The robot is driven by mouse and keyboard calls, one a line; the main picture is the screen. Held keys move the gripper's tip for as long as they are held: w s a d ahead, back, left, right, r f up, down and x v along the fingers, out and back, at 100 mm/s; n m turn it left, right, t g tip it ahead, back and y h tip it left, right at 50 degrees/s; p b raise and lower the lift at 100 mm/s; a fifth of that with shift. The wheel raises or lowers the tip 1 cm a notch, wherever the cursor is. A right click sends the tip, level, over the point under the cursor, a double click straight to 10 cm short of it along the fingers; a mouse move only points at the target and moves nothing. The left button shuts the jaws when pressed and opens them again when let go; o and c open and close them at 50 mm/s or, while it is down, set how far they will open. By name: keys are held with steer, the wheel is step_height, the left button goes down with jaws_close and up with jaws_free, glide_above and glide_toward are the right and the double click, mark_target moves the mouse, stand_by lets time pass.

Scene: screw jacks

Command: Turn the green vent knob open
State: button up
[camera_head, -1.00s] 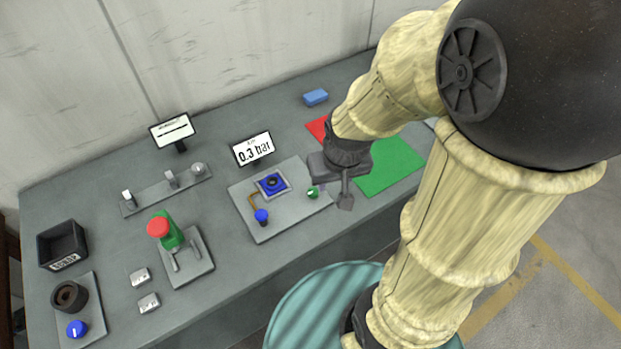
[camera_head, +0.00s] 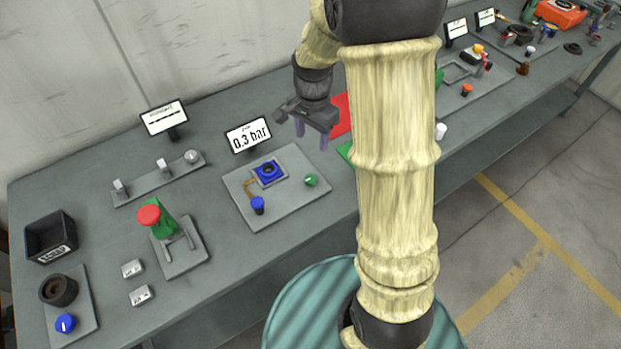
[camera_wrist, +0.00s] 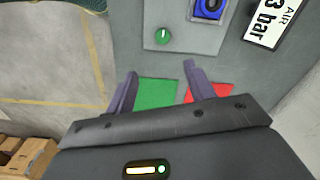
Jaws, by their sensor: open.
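The green vent knob (camera_head: 310,180) sits at the right end of a grey plate (camera_head: 290,212) on the bench. It also shows in the wrist view (camera_wrist: 163,36), with a pale pointer line on its face. The same plate carries a blue square unit (camera_head: 268,171) and a blue knob (camera_head: 258,205). A display (camera_head: 248,135) reading 0.3 bar stands behind the plate. My gripper (camera_head: 311,142) is open and empty, above and behind the knob, apart from it. In the wrist view its two fingers (camera_wrist: 158,82) are spread, with the knob beyond their tips.
A red mat (camera_head: 341,114) and a green mat (camera_wrist: 157,93) lie beside the plate, partly hidden by my arm. Open bench lies between the press and the plate.

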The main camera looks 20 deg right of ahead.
mark_target(311, 178)
steer(key=shift+w+f+m, duration=0.4)
steer(key=shift+w+m, duration=0.15)
steer(key=shift+m, duration=0.05)
step_height(311, 178, down, 17)
steer(key=p, duration=0.3)
steer(key=shift+f, duration=0.2)
steer(key=c, duration=1)
